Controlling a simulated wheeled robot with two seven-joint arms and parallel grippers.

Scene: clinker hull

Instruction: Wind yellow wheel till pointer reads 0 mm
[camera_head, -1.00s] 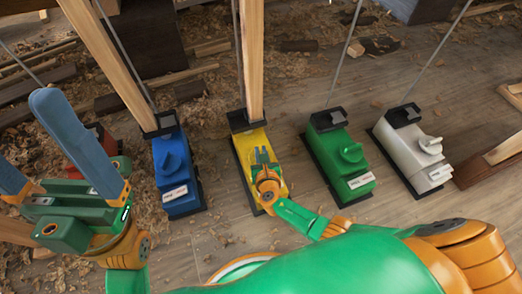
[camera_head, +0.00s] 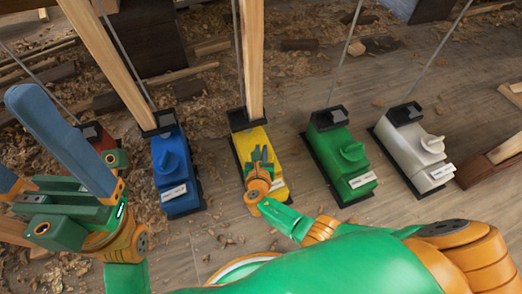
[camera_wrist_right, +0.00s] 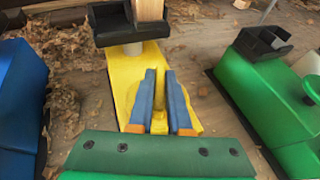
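The yellow unit (camera_head: 246,140) stands on the floor at the foot of a wooden post, in the middle of the head view. It also shows in the right wrist view (camera_wrist_right: 124,75). My right gripper (camera_head: 260,152) is over its near half, and the fingers hide most of the wheel. In the right wrist view its two blue fingers (camera_wrist_right: 160,75) stand a narrow gap apart, with yellow showing between them. Whether they press on the wheel I cannot tell. The pointer and scale cannot be made out. My left gripper (camera_head: 22,138) is open and empty at the left.
A blue unit (camera_head: 167,160) stands left of the yellow one. A green unit (camera_head: 335,150) and a white unit (camera_head: 408,145) stand to its right. A red unit (camera_head: 98,138) is partly hidden behind my left gripper. Shavings and wood scraps litter the floor.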

